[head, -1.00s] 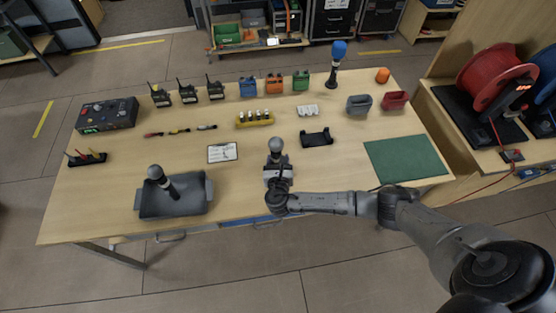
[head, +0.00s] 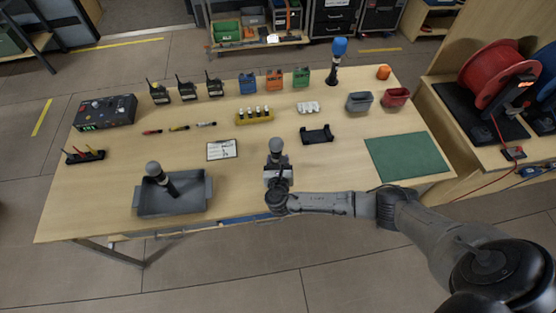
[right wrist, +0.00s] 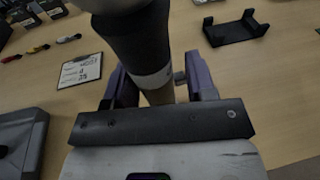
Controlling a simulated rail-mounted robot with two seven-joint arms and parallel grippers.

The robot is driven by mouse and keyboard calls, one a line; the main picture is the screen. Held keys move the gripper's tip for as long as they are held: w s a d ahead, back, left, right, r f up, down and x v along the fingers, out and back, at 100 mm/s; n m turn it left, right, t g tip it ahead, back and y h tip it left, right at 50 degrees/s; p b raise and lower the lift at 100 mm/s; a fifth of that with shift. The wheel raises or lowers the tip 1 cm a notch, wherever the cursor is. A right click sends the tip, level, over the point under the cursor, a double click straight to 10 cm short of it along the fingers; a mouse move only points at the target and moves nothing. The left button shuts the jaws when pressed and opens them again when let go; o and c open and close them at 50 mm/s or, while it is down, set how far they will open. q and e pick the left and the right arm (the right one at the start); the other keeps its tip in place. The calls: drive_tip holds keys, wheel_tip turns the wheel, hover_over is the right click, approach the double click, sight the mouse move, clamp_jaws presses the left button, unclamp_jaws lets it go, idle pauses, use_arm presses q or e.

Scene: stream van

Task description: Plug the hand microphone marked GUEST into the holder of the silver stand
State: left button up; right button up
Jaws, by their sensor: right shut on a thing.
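A dark hand microphone (head: 276,147) with a grey ball head stands upright in my right gripper (head: 277,172) above the front middle of the table. In the right wrist view the gripper's fingers are shut on the microphone (right wrist: 142,45) from both sides. A pale band circles its lower body, and I cannot read any name there. A second grey-headed microphone (head: 161,177) leans in a grey tray (head: 190,203) at the left. A blue-headed microphone (head: 337,62) stands upright at the back. I cannot make out a silver stand. My left gripper is out of view.
A black cradle (head: 317,135) lies behind and right of the gripper, and a green mat (head: 408,158) farther right. A clipboard (head: 222,150) lies to the left. Radios, colored boxes and a yellow battery rack (head: 254,116) line the back. Bare wood lies around the gripper.

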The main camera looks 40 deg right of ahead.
drive_tip(key=shift+f, duration=0.45)
drive_tip(key=shift+f+b, duration=0.45)
drive_tip(key=shift+b, duration=0.1)
drive_tip(key=o, duration=1.2)
drive_tip(key=shift+c, duration=0.2)
drive_tip(key=shift+a, duration=0.1)
drive_tip(key=p+v, duration=0.1)
drive_tip(key=v, duration=1.2)
drive_tip(key=shift+s+a, duration=0.2)
drive_tip(key=shift+s, duration=0.1)
